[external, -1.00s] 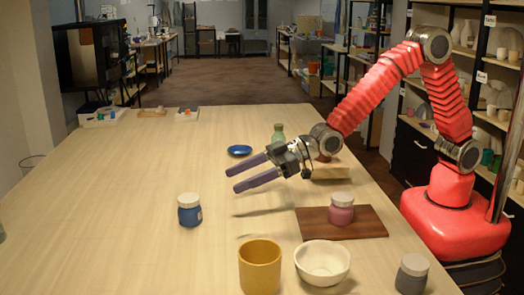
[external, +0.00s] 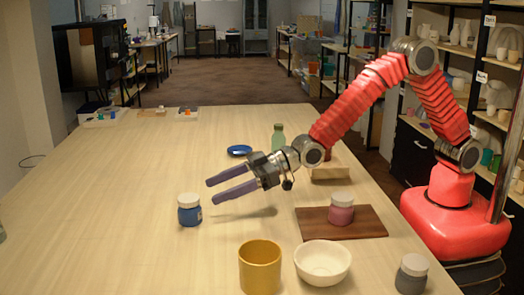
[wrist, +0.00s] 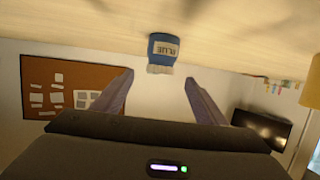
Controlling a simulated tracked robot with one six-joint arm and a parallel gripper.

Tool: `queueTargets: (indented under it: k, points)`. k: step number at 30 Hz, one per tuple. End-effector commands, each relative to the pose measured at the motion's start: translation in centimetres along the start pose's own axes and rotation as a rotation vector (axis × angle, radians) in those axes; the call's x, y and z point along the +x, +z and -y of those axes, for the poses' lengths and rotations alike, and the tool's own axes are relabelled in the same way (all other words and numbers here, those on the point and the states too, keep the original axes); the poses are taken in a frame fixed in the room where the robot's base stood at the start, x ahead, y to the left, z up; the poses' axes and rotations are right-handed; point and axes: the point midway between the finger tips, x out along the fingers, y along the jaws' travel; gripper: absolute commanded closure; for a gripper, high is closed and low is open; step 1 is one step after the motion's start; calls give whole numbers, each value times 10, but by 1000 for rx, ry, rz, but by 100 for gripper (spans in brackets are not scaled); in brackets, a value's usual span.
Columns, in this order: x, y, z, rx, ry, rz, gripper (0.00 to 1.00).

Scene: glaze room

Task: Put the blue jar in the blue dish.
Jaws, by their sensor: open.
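The blue jar (external: 189,214) with a pale lid stands upright on the table, left of centre. In the wrist view the jar (wrist: 162,49) appears upside down with its label showing, ahead of and between the two fingers. The blue dish (external: 239,151) lies flat and looks empty farther back on the table, behind my gripper. My gripper (external: 211,189) is open and empty, above the table to the right of the jar and apart from it. Its fingers point left toward the jar. It also shows in the wrist view (wrist: 158,80).
A yellow cup (external: 260,268), a white bowl (external: 322,265) and a grey jar (external: 412,275) stand at the front. A pink jar (external: 341,211) stands on a brown board (external: 368,222). A green bottle (external: 278,138) stands near the dish.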

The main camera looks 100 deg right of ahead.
Motion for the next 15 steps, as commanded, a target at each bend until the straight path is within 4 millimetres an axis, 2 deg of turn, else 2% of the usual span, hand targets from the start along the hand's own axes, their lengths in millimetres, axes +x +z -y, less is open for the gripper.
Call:
queueTargets:
  k: [9, 15]
  points:
    - [34, 1, 0, 0, 0, 1, 34]
    - [38, 0, 0, 0, 0, 0, 34]
